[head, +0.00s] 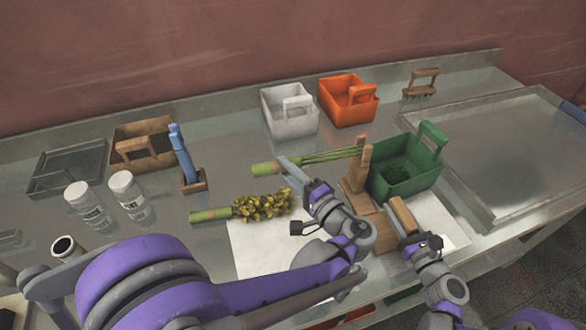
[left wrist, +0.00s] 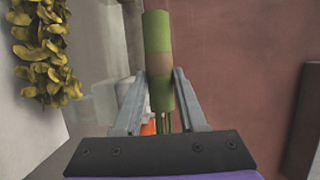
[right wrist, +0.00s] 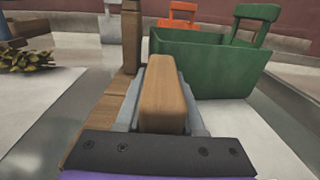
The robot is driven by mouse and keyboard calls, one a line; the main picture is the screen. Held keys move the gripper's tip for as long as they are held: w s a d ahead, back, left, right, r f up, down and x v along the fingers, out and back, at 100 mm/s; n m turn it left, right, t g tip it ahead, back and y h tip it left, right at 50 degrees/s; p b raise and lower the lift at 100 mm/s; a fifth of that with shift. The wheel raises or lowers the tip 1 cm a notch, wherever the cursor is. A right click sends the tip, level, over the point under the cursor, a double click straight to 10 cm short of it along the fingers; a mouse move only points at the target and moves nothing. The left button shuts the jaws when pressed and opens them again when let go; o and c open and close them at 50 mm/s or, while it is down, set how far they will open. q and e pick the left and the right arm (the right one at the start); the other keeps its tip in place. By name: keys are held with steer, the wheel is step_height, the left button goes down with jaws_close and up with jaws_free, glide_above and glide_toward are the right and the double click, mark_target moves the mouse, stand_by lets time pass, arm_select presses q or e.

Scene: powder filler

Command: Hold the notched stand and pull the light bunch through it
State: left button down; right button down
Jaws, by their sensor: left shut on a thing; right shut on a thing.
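The notched stand (head: 356,184) is wooden, with an upright, a base and a grip block (right wrist: 164,95). My right gripper (head: 411,236) is shut on the grip block, which also shows between its fingers in the right wrist view. The light bunch has a green wrapped handle (head: 264,169) and thin green stems (head: 333,155). My left gripper (head: 287,164) is shut on the wrapped handle, seen between its fingers in the left wrist view (left wrist: 159,60). The stems reach right to the stand's upright; whether they sit in the notch is too small to tell.
A second bunch with yellow clusters (head: 262,205) lies left of my left gripper, partly over white paper (head: 255,250). White (head: 290,122) and orange (head: 348,107) crates are at the back. White jars (head: 128,190) stand left.

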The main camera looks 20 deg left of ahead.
arm_select(q)
steer(key=shift+s+a, duration=0.1)
steer(key=shift+a, duration=0.05)
stand_by(0.4)
step_height(320, 180, up, 7)
steer(key=s+a, duration=0.1)
steer(key=shift+s+a, duration=0.15)
steer(key=shift+a, duration=0.1)
stand_by(0.4)
arm_select(e)
steer(key=shift+c, duration=2.2)
jaws_free()
